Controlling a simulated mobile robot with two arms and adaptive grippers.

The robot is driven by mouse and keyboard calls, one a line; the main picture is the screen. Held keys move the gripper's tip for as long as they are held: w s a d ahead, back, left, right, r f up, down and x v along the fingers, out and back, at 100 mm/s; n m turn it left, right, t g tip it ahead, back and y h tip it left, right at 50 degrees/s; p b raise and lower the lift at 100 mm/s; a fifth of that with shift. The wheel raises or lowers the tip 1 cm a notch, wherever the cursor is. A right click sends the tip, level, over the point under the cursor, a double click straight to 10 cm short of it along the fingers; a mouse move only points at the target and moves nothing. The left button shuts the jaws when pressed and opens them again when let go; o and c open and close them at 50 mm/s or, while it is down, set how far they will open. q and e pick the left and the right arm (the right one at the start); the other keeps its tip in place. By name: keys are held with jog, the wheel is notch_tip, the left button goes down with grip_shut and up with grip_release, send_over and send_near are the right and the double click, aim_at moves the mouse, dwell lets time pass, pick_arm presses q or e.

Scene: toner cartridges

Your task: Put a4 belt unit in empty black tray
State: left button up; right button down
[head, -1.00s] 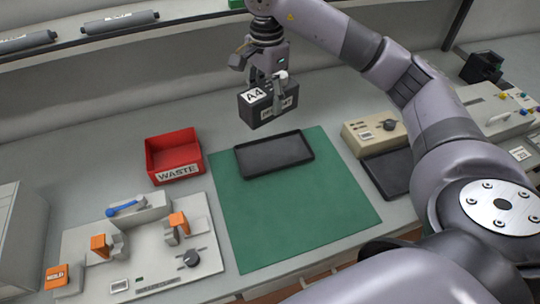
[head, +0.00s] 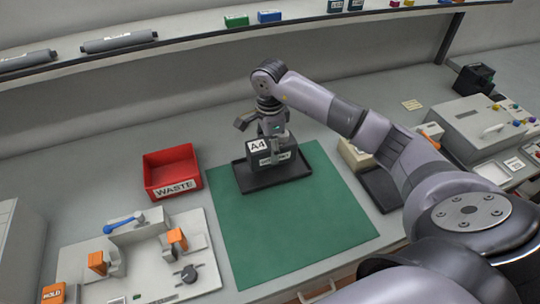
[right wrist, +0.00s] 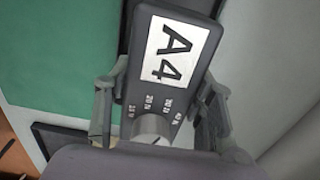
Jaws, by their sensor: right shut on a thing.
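The A4 belt unit (head: 283,154) is a dark box with a white "A4" label. It is upright over the black tray (head: 262,184) on the green mat, at or just above the tray floor; I cannot tell whether it touches. My right gripper (head: 273,141) is shut on the unit from above. In the right wrist view the unit (right wrist: 172,52) sits between the two fingers (right wrist: 160,118), with a round knob on its top. A dark tray edge (right wrist: 55,138) shows beside it. My left gripper is out of view.
A red WASTE bin (head: 172,172) stands left of the green mat (head: 290,232). A light fixture plate with orange blocks (head: 150,255) lies at front left. Another dark tray (head: 383,190) and a beige device (head: 355,155) are to the right. A shelf runs along the back.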

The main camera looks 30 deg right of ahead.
notch_tip(320, 180, down, 4)
jog(key=shift+f+p, duration=0.15)
jog(key=shift+p, duration=0.25)
jog(key=shift+f, duration=0.1)
jog(key=shift+f, duration=0.15)
jog(key=c, duration=0.7)
grip_release()
